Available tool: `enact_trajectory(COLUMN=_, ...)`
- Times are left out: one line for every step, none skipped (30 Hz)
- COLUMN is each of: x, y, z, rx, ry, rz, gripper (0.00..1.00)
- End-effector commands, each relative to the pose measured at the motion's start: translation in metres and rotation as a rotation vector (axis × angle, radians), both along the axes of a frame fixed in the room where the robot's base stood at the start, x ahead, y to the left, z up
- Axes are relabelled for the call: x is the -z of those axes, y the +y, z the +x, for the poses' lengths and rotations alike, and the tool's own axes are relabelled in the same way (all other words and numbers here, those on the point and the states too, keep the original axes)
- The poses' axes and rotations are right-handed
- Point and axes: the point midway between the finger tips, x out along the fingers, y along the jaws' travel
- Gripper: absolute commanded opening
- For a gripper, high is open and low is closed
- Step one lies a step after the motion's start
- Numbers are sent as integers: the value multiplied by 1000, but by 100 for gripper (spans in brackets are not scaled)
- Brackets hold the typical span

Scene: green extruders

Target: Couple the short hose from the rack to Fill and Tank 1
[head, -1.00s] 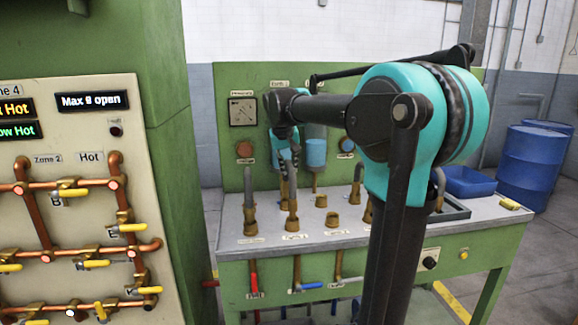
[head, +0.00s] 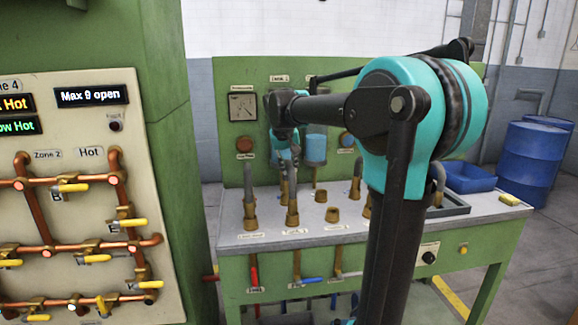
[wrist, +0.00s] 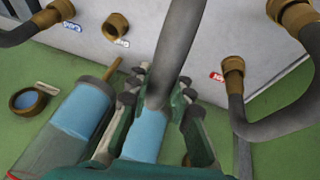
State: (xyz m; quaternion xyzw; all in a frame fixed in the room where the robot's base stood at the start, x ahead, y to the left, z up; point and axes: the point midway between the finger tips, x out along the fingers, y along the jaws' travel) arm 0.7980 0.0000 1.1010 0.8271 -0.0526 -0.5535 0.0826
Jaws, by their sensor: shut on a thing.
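My gripper (head: 285,150) is at the left part of the bench, pointing down. In the wrist view its fingers (wrist: 160,90) are shut on a grey hose (wrist: 178,50), which runs out of the top of that view. In the head view this hose stands over a brass coupling (head: 292,214) in the front row; whether it is seated there I cannot tell. Its far end is hidden. An empty brass coupling (wrist: 115,25) sits to its left in the wrist view and a curved grey hose (wrist: 275,125) joins two brass couplings to its right. Labels are too small to read surely.
The green bench (head: 375,262) carries a gauge (head: 242,106), a blue cylinder (head: 316,147) and valves with red and blue handles below. A pipe panel (head: 20,245) stands close on the left. A blue bin (head: 470,178) is at the bench's right end; blue drums (head: 540,160) stand behind.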

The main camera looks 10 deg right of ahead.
Motion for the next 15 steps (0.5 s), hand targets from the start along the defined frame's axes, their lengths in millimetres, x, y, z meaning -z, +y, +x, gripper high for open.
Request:
enact_trajectory(x=1, y=0, z=0, rx=0, ry=0, rz=0, gripper=22)
enact_trajectory(x=0, y=0, z=0, rx=0, ry=0, rz=0, gripper=25)
enact_trajectory(x=0, y=0, z=0, rx=0, ry=0, rz=0, gripper=30)
enact_trajectory(x=0, y=0, z=0, rx=0, ry=0, rz=0, gripper=34)
enact_trajectory(x=0, y=0, z=0, rx=0, ry=0, rz=0, gripper=38)
enact_trajectory(x=0, y=0, z=0, rx=0, ry=0, rz=0, gripper=43)
enact_trajectory(x=0, y=0, z=0, rx=0, ry=0, rz=0, gripper=45)
enact_trajectory(x=0, y=0, z=0, rx=0, ry=0, rz=0, gripper=45)
enact_trajectory(x=0, y=0, z=0, rx=0, ry=0, rz=0, gripper=45)
enact_trajectory(x=0, y=0, z=0, rx=0, ry=0, rz=0, gripper=45)
enact_trajectory(x=0, y=0, z=0, rx=0, ry=0, rz=0, gripper=45)
enact_trajectory(x=0, y=0, z=0, rx=0, ry=0, rz=0, gripper=45)
enact_trajectory(x=0, y=0, z=0, rx=0, ry=0, rz=0, gripper=45)
enact_trajectory(x=1, y=0, z=0, rx=0, ry=0, rz=0, gripper=45)
enact_trajectory(x=0, y=0, z=0, rx=0, ry=0, rz=0, gripper=45)
